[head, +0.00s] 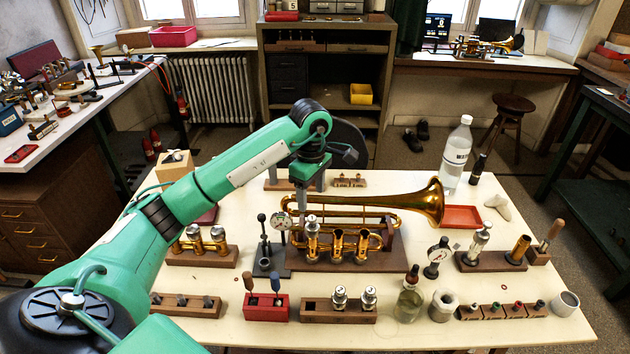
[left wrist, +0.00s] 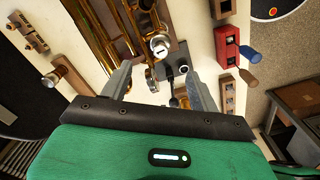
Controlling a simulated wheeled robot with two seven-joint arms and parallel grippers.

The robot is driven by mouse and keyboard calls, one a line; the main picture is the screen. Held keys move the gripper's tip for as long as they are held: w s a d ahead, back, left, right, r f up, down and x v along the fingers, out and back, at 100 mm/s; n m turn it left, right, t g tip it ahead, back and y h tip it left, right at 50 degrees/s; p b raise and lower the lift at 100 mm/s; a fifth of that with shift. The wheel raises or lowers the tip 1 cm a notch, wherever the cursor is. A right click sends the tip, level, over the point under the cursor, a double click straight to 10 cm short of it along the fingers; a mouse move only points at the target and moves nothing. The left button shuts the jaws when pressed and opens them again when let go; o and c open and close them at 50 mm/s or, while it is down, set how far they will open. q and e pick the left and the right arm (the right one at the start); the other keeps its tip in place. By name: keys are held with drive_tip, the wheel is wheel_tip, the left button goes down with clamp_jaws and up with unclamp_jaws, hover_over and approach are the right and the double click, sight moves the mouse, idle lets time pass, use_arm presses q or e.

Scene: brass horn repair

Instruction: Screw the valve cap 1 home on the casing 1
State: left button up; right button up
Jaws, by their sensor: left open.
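The brass horn lies in a wooden cradle (head: 385,262) mid-table, its bell (head: 428,203) pointing right. Three upright casings stand along its front. The leftmost casing (head: 312,246), apparently casing 1, carries a silver-topped piece (head: 312,222), apparently valve cap 1; I cannot tell how far it is screwed down. The silver top also shows in the left wrist view (left wrist: 159,46). The middle casing (head: 337,246) and right casing (head: 362,246) have no silver top. My left gripper (head: 304,205) is open and empty, pointing down above the leftmost casing. My right gripper is out of view.
A dial gauge stand (head: 272,262) stands close left of the casings. In front are a red tool block (head: 265,308) and a wooden rack (head: 320,312) with two silver-topped pieces. A dropper bottle (head: 409,303) and small gauge (head: 436,258) stand to the right.

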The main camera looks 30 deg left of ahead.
sight(312, 218)
use_arm(q)
wheel_tip(312, 218, down, 10)
drive_tip(key=shift+d+f+p, duration=0.1)
drive_tip(key=shift+f+p, duration=0.05)
drive_tip(key=shift+p, duration=0.85)
drive_tip(key=shift+c, duration=0.4)
drive_tip(key=c, duration=1.1)
drive_tip(key=shift+o, duration=0.2)
drive_tip(key=shift+f+m+b, duration=0.1)
drive_tip(key=shift+m+b, duration=1.05)
drive_tip(key=shift+m, duration=0.15)
drive_tip(key=shift+m+b, duration=0.65)
drive_tip(key=shift+m, duration=0.65)
drive_tip(key=shift+b, duration=0.3)
